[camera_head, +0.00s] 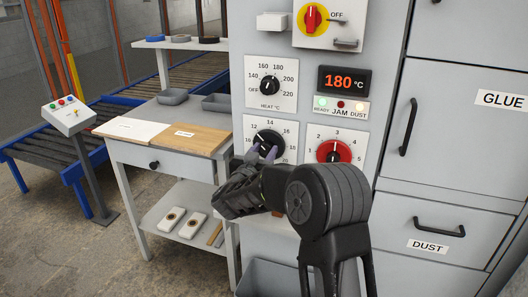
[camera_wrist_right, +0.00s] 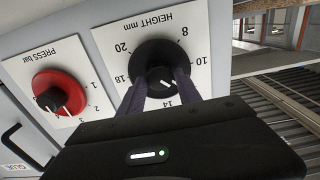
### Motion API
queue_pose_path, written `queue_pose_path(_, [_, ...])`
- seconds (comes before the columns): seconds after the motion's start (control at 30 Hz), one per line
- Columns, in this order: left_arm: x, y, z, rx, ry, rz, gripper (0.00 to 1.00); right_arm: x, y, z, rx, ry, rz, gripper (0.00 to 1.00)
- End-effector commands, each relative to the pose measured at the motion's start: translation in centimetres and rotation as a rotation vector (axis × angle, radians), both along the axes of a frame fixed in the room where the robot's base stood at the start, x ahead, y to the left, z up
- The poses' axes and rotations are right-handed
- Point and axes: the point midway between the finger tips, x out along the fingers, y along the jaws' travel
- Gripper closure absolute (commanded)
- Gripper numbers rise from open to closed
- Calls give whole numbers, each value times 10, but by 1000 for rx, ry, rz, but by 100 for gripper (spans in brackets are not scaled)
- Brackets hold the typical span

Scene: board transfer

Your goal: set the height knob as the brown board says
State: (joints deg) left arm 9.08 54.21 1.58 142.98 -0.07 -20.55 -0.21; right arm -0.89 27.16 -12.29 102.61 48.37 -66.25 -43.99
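The black height knob (camera_head: 269,143) is on a white scale plate on the grey cabinet front. It also shows in the wrist view (camera_wrist_right: 152,60), where its short white mark points at the 12 to 14 side of the scale. My right gripper (camera_head: 262,154) is at the knob, its two fingers (camera_wrist_right: 157,88) apart, one on each side of the knob's near edge. I cannot tell whether they touch it. The brown board (camera_head: 202,140) lies on the side table with a small white label, too small to read. My left gripper is not in view.
The red press knob (camera_head: 334,151) is right beside the height knob; the heat knob (camera_head: 269,85) is above. The display (camera_head: 344,81) reads 180 °C, and the green ready lamp looks lit. A white board (camera_head: 132,129) lies left of the brown one. Grey trays (camera_head: 172,97) stand behind.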

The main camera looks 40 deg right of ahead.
Motion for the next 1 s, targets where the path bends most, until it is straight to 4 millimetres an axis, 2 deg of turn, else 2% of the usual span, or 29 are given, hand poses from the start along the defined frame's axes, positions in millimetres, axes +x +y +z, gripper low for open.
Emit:
queue_pose_path(0.07, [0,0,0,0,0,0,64,0,0,0,0,0,0,67])
queue_pose_path(0.47, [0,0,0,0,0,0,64,0,0,0,0,0,0,100])
queue_pose_path(0.77, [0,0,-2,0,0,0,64,0,0,-1,7,-10,0,100])
queue_pose_path(1.0, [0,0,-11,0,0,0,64,-1,0,-2,47,-70,0,100])
